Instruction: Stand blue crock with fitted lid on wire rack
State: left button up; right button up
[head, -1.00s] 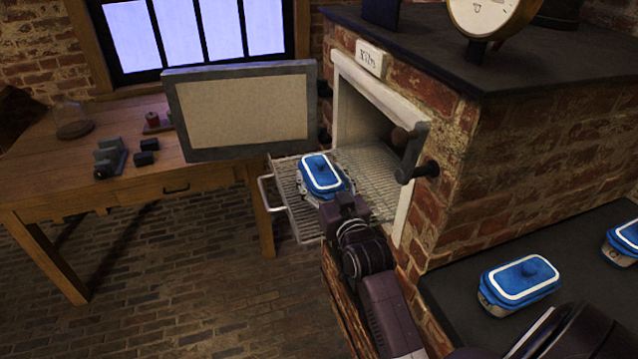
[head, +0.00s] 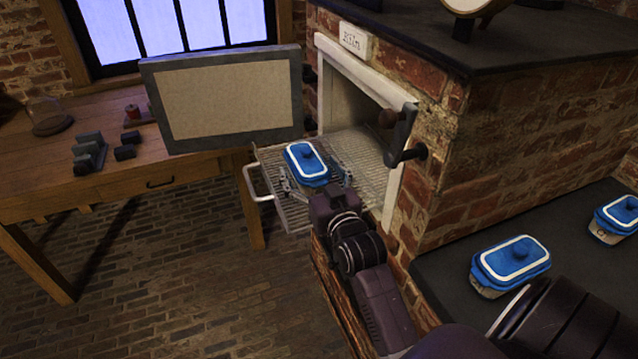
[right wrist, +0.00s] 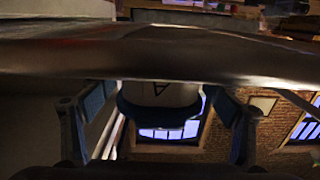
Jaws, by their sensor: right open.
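A blue-lidded crock (head: 307,163) stands upright on the wire rack (head: 276,208), which is pulled out of the kiln opening. In the right wrist view, the crock's pale body with a dark mark (right wrist: 160,92) shows between the spread fingers (right wrist: 157,130). The crock's underside and its contact with the wires are hidden. My left gripper is out of view.
Two more blue-lidded crocks (head: 511,264) (head: 617,218) stand on the dark counter at right. The kiln door (head: 225,100) hangs open left of the rack. A brick kiln wall (head: 460,170) and a latch handle (head: 402,140) lie to the right. A wooden table is at left.

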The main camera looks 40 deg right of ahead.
aim_at(321, 187)
jog(key=b+v, duration=0.1)
jog(key=v, duration=0.9)
jog(key=shift+s, duration=0.25)
